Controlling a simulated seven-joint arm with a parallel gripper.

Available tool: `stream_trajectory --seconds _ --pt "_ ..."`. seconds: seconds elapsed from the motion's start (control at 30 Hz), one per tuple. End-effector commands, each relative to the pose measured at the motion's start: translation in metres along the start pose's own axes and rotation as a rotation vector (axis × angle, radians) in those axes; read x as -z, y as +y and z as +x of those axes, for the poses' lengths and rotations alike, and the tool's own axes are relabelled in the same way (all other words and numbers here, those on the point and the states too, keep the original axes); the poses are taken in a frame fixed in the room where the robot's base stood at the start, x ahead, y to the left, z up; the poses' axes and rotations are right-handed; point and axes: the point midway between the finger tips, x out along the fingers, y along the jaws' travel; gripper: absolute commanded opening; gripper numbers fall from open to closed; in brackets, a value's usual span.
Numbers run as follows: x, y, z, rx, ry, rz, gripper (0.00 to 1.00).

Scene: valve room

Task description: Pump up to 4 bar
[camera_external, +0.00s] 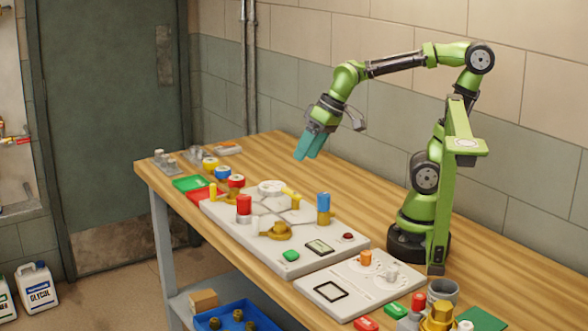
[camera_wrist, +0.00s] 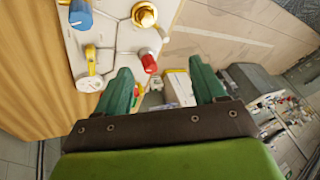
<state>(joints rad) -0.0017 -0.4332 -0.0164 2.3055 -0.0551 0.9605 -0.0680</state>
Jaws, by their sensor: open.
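A pale valve panel (camera_external: 345,238) lies on the wooden bench. It carries a red knob (camera_external: 244,204), a white round part (camera_external: 271,187), a yellow lever (camera_external: 292,198), a blue-topped cylinder (camera_external: 323,205), a brass wheel (camera_external: 275,231), a green button (camera_external: 291,256), a small display (camera_external: 320,247) and a dark red button (camera_external: 347,237). Which part is the pump I cannot tell, and the display is too small to read. My gripper (camera_external: 306,157) is open and empty above the panel's far side.
A second pale plate (camera_external: 345,282) with an orange-capped part lies nearer my base. Green (camera_external: 192,183) and red trays and small fittings are at the bench's far left. Red, yellow and grey parts crowd the near right corner. Bare wood lies behind the panel.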

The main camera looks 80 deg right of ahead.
Motion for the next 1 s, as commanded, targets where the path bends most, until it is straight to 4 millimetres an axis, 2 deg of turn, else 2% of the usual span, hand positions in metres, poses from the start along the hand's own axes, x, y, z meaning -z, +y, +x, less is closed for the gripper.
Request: stream_trajectory --seconds 0.03,0.3,0.43,0.53,0.67,0.77,0.87,1.0 --pt "0.017 -0.001 0.008 -0.021 -0.041 -0.045 0.70" --pt "0.099 0.000 0.054 -0.097 -0.260 -0.450 0.70" --pt "0.135 0.005 0.081 -0.100 -0.381 -0.709 0.70" --pt "0.157 0.007 0.092 -0.082 -0.453 -0.911 0.70" --pt "0.173 0.004 0.081 -0.051 -0.482 -1.100 0.70" --pt "0.171 0.003 0.075 -0.022 -0.503 -1.182 0.70" --pt "0.168 0.004 0.077 -0.005 -0.514 -1.218 0.70" --pt "0.162 0.007 0.089 -0.002 -0.515 -1.224 0.70"
